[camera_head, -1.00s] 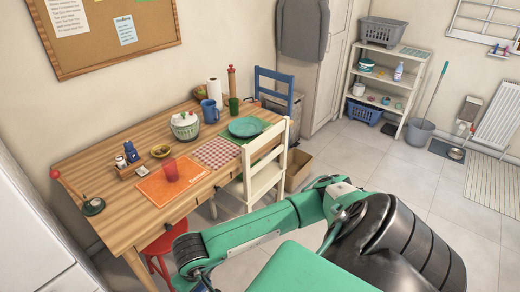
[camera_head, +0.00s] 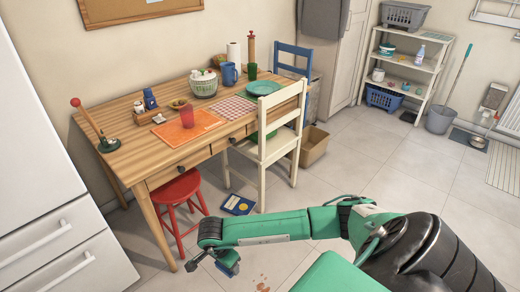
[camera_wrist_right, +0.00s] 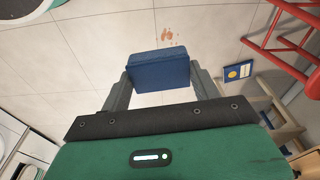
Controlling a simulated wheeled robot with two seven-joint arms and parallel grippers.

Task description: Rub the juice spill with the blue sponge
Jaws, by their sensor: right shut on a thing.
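The blue sponge (camera_wrist_right: 158,71) is between the fingers of my right gripper (camera_wrist_right: 160,85), which is shut on it in the right wrist view. The juice spill (camera_head: 262,287) is a small patch of orange-brown spots on the floor tiles at the bottom edge of the head view. It also shows beyond the sponge in the right wrist view (camera_wrist_right: 168,35). The sponge is apart from the spill in the picture. My left gripper is not in view.
A red stool (camera_head: 178,200) and the wooden table (camera_head: 150,160) stand left of my right arm. A blue box-like item (camera_head: 238,205) lies on the floor near a white chair (camera_head: 268,145). White drawers (camera_head: 75,255) are at far left. The floor around the spill is clear.

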